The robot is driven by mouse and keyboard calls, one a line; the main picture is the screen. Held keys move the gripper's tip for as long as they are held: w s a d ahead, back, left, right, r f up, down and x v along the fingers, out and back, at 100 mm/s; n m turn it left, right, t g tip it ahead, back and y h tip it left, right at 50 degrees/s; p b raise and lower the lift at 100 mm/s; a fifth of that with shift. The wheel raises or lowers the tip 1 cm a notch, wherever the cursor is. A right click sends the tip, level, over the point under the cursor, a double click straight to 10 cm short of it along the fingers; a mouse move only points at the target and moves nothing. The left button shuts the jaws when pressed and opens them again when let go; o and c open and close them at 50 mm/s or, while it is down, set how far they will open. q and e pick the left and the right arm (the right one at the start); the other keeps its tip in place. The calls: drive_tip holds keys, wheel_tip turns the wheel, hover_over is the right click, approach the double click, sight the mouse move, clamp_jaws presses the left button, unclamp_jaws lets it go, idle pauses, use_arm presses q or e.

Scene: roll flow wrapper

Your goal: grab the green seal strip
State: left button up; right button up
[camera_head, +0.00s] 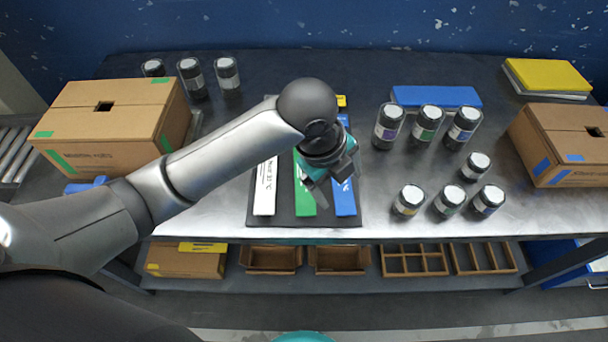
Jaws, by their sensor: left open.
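The green seal strip (304,198) lies on a dark mat (287,221) on the table, between a white strip (265,190) with print on it and a blue strip (344,197). Its far part is hidden by my left arm and hand. My left gripper (325,192) is open and sits over the green and blue strips, near their middle, with its fingers pointing down. I cannot tell how high it is above them. Nothing shows between its fingers. My right gripper is not in view.
Cardboard boxes stand at left (105,125) and right (565,145). Several dark jars with white lids (428,124) stand right of the mat, others (191,78) at the back left. A blue block (436,96) lies behind. Wooden trays (414,260) sit on a lower shelf.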

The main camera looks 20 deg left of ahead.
use_arm(q)
drive_tip(key=w+a+r+m+y, duration=0.3)
drive_tip(key=w+a+r+m, duration=0.2)
drive_tip(key=a+m, duration=0.25)
drive_tip(key=shift+g, duration=0.3)
drive_tip(key=f, duration=0.3)
drive_tip(key=w+f+b, duration=0.1)
drive_tip(key=f, duration=0.2)
drive_tip(key=f+b, duration=0.1)
drive_tip(key=f, duration=0.2)
drive_tip(key=shift+w+a+f, duration=0.2)
drive_tip(key=shift+w+a, duration=0.1)
drive_tip(key=shift+w, duration=0.05)
drive_tip(key=f, duration=0.1)
drive_tip(key=f+b, duration=0.1)
drive_tip(key=f, duration=0.1)
drive_tip(key=f+b, duration=0.1)
drive_tip(key=f, duration=0.1)
drive_tip(key=shift+w+a, duration=0.2)
drive_tip(key=shift+w, duration=0.05)
drive_tip(key=c, duration=1.4)
